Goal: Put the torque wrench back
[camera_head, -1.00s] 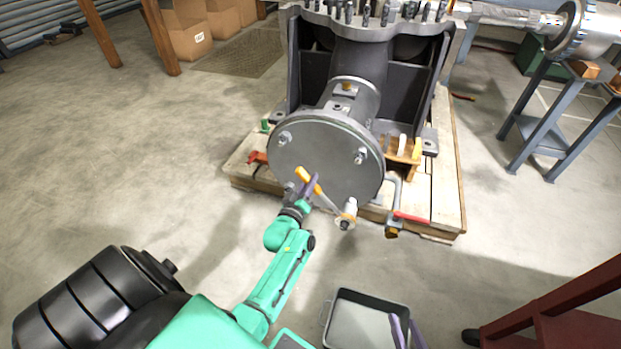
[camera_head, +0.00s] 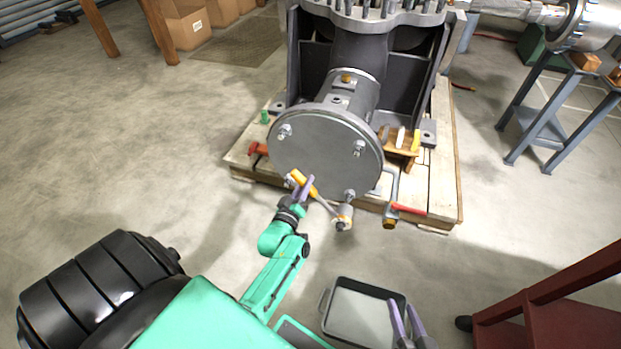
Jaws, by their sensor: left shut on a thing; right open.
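The torque wrench (camera_head: 325,205) has an orange-yellow handle and a metal shaft that ends in a pale head. My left gripper (camera_head: 303,187) is shut on it near the handle, in front of the lower part of the round grey flange cover. The wrench head is low, just below the cover's lower right bolt. I cannot tell whether it touches that bolt. My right gripper (camera_head: 407,317) is open and empty over the right side of a grey tray (camera_head: 326,320) at the bottom.
The dark casing with its round cover (camera_head: 325,150) stands on a wooden pallet (camera_head: 440,180). A small wooden rack (camera_head: 398,158) with handled tools and a red-handled tool (camera_head: 409,209) are at its right. Red steps (camera_head: 560,315) stand at lower right. The floor at left is clear.

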